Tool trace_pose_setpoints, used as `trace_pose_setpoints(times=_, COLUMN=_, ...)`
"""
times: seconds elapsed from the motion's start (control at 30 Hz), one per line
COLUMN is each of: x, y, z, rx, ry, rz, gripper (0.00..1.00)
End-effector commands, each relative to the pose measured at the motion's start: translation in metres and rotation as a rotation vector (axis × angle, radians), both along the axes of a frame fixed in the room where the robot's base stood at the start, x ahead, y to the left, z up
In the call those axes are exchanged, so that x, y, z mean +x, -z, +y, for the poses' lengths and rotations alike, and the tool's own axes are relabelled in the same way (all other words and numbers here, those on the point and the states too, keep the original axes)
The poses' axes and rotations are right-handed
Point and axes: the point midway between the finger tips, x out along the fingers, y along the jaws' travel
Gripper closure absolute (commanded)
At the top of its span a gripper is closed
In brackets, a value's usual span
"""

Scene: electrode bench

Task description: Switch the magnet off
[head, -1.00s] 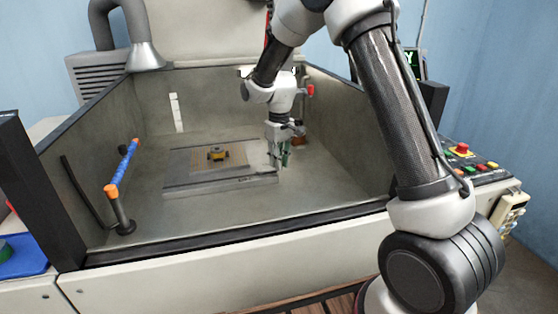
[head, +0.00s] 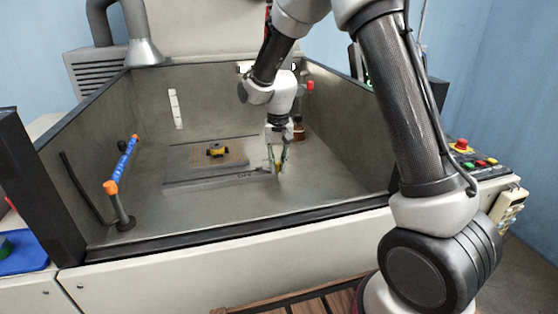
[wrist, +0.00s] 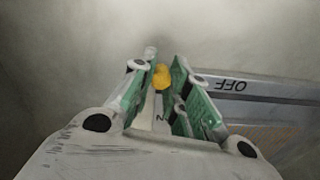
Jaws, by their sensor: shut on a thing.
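The magnet (head: 190,181) is a flat grey block with a brownish lined top, lying on the floor of the grey tub. Its side shows in the wrist view (wrist: 275,92) with the word OFF, upside down. A yellow knob (wrist: 161,77) is between my fingers, by the magnet's right end; what it joins to is mostly hidden. My gripper (head: 278,170) points down there, its green-padded fingers shut on the knob. In the wrist view my gripper (wrist: 160,85) has the knob between its fingertips. A small yellow and black part (head: 216,151) sits on the magnet's top.
A blue tube with orange ends (head: 122,165) stands at the tub's left. A brown bottle (head: 299,129) stands behind my gripper. The tub's front rim (head: 250,230) is a dark edge. The tub floor in front of the magnet is clear.

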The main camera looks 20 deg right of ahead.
Motion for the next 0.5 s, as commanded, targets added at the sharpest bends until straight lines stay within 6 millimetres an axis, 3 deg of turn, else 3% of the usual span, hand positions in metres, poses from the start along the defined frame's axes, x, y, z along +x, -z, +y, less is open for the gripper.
trace_pose_setpoints(times=0.5, x=-0.02, y=0.0, z=0.025, rx=0.001, ry=0.483, rz=-0.001, gripper=1.0)
